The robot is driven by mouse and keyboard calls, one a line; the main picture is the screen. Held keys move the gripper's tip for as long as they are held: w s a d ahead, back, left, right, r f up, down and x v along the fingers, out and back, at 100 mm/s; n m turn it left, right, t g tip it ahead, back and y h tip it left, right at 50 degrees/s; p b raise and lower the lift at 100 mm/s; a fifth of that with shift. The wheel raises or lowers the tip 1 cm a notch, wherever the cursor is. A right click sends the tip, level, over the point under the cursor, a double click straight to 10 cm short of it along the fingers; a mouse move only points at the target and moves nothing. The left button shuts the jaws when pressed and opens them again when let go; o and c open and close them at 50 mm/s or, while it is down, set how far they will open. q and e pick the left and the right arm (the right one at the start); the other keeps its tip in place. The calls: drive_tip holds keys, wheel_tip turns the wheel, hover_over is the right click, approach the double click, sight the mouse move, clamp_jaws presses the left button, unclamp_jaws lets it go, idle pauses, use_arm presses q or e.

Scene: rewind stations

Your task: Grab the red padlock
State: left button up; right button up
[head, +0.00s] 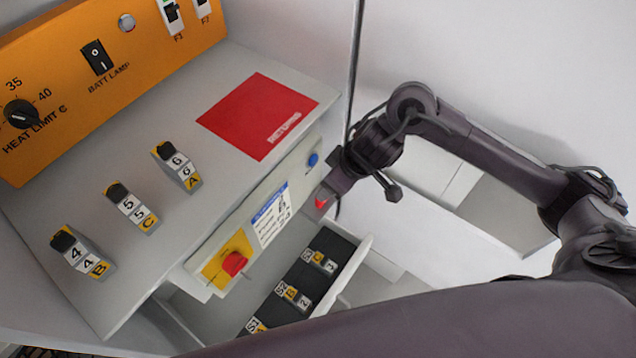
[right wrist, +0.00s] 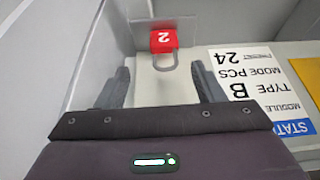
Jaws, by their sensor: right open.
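The red padlock (right wrist: 163,41), marked 2, hangs against a clear or grey plate in the right wrist view, its grey shackle (right wrist: 165,62) toward me. In the head view only a small red part of it (head: 321,202) shows by the panel's right end; my right gripper hides the rest. My right gripper (right wrist: 162,85) is open, its two fingers spread left and right of the shackle, with the padlock body just beyond the fingertips. I cannot tell whether anything touches. My left gripper is not in view.
The station front carries a label (head: 269,216), a blue button (head: 313,159) and a red knob (head: 234,263) on yellow. Below, an open drawer (head: 352,270) holds small numbered modules. A thin pole (head: 356,60) stands behind.

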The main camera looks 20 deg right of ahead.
drive_tip(key=f, duration=0.1)
drive_tip(key=a+f, duration=0.1)
drive_tip(key=f, duration=0.1)
drive_tip(key=shift+s, duration=0.1)
drive_tip(key=x, duration=0.2)
drive_tip(key=shift+w+f, duration=0.2)
drive_tip(key=shift+f, duration=0.05)
drive_tip(key=shift+w+a+f+b, duration=0.1)
drive_tip(key=shift+w+f+b, duration=0.05)
drive_tip(key=shift+f+b, duration=0.2)
drive_tip(key=c, duration=1.1)
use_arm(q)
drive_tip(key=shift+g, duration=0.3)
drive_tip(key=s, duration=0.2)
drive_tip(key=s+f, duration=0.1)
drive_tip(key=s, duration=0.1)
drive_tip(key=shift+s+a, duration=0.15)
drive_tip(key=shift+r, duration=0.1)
use_arm(e)
drive_tip(key=shift+r, duration=0.15)
